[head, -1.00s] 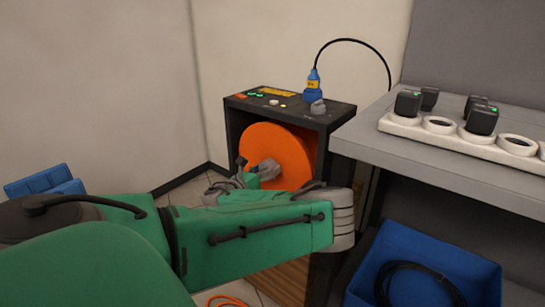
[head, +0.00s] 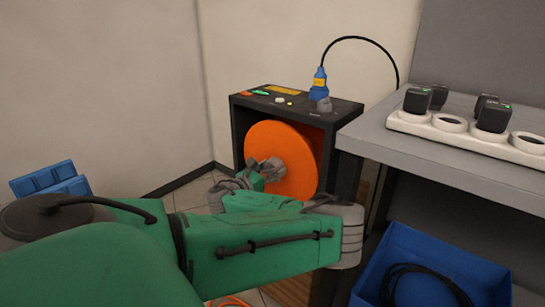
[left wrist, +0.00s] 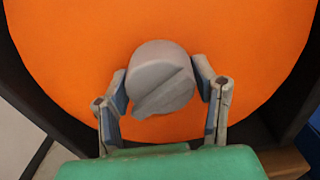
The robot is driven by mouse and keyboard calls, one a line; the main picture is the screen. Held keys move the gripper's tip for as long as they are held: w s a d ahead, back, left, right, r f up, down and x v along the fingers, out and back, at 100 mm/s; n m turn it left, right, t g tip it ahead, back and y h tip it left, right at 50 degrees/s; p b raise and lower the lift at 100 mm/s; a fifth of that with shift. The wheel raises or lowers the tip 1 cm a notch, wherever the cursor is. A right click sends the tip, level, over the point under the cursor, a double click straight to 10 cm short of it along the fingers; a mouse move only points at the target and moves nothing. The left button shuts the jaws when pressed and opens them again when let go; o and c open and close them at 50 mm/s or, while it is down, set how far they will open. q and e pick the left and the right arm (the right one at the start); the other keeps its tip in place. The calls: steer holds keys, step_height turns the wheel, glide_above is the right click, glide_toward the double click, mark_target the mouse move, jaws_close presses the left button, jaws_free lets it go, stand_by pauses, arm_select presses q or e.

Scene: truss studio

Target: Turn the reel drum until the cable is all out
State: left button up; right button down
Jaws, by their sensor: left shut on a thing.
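The orange reel drum (head: 305,160) sits inside a dark open-front housing (head: 238,135). It fills most of the left wrist view (left wrist: 75,50). A grey knob (left wrist: 160,75) stands out from the drum's face. My left gripper (left wrist: 163,90) has one finger on each side of the knob and is shut on it. In the head view my left gripper (head: 262,172) is at the drum, partly hidden by my own green arm. A piece of orange cable (head: 230,301) lies on the floor at the bottom edge, mostly hidden by my arm. My right gripper is not in view.
A blue plug (head: 319,82) with a black cable stands on the housing top. To the right, a grey bench (head: 400,145) carries a white charging strip (head: 465,138) with several black blocks. A blue bin (head: 440,260) holding coiled black cable is below. Blue trays (head: 50,180) are at left.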

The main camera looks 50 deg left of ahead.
arm_select(q)
steer(key=o, duration=1.7)
steer(key=shift+w+f, duration=0.1)
steer(key=shift+w, duration=0.05)
steer(key=shift+s, duration=0.25)
steer(key=v, duration=1.1)
steer(key=shift+s, duration=0.2)
steer(key=shift+d, duration=0.15)
